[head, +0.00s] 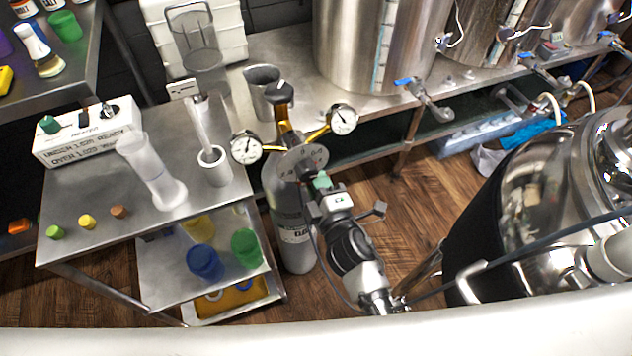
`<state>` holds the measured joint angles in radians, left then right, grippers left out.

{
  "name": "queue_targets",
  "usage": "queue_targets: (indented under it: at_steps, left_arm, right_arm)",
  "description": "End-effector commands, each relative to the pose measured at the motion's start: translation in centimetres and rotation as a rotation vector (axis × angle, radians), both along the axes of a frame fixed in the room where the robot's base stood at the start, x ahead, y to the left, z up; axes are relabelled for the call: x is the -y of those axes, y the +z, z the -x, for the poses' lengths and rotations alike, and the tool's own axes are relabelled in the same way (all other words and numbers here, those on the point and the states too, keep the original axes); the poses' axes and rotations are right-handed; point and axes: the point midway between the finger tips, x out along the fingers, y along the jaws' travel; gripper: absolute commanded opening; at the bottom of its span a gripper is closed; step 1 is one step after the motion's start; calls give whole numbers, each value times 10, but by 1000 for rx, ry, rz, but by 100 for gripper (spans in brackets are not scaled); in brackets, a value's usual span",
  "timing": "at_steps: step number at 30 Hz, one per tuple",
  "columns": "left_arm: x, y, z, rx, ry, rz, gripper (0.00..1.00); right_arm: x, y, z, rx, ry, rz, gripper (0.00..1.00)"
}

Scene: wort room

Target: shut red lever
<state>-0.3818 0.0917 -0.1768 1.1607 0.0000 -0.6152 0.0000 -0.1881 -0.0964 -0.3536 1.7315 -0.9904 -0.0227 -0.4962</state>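I cannot make out a red lever in the head view. Blue-handled valves show on the steel vessels: one blue lever (406,82) sits on the tap of the nearest vessel, and another (528,55) is farther right. A grey gas cylinder (297,235) with two white gauges (343,119) and brass fittings stands in the middle.
A steel cart (105,215) with glassware and coloured caps stands at the left. A steel bench (290,50) carries the large vessels (365,45) at the back. A big shiny tank (530,190) with a black jacket fills the right. Wooden floor (425,195) shows between them.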

Motion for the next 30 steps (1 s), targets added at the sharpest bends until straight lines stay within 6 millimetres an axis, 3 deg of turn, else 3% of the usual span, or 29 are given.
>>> queue_targets:
  at_steps: [12, 30]
  left_arm:
    - [-2, -7, 11, -8, -2, -2, 64]
    - [-3, -9, 12, -8, -3, -2, 64]
  right_arm:
    - [0, 6, 0, 66, 1, 206, 0]
    - [1, 7, 0, 79, 1, 247, 0]
